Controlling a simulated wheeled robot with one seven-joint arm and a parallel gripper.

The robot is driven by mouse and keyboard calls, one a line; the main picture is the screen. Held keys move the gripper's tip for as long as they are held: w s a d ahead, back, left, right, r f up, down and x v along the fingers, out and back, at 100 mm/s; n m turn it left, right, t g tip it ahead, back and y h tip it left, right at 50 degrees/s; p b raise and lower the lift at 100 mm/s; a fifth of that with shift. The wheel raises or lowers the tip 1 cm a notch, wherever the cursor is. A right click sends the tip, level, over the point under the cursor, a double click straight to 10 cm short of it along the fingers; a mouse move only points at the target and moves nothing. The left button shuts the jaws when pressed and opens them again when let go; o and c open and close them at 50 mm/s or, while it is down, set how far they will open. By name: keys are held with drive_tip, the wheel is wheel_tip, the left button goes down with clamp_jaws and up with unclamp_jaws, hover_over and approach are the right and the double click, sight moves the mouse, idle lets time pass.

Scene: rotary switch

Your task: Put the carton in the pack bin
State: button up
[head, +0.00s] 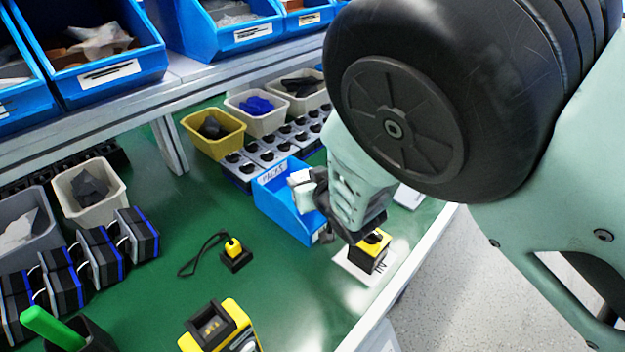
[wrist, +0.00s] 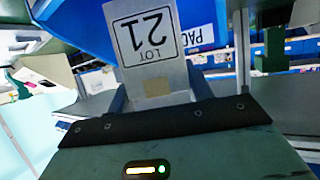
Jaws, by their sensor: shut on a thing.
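The carton (wrist: 146,45) is white, with "LOT 21" printed upside down in the wrist view. My gripper (wrist: 152,98) is shut on its near end. In the head view the carton (head: 302,186) shows as a small white block at the tip of my gripper (head: 312,190). The blue pack bin (head: 290,220) stands on the green bench, with the carton at or above its opening. I cannot tell whether the carton touches it. The bin also shows behind the carton in the wrist view (wrist: 85,28), its label partly covered. My gripper hides the bin's right side.
A yellow rotary switch box (head: 367,255) stands under my wrist near the bench edge. A yellow bin (head: 212,132) and rows of switches (head: 270,152) lie behind the pack bin. A small cabled switch (head: 235,255) sits to the left, with bare green bench around it.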

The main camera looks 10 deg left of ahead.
drive_tip(key=shift+f, duration=1.9)
drive_tip(key=shift+f, duration=0.2)
drive_tip(key=o, duration=0.8)
drive_tip(key=shift+c, duration=0.2)
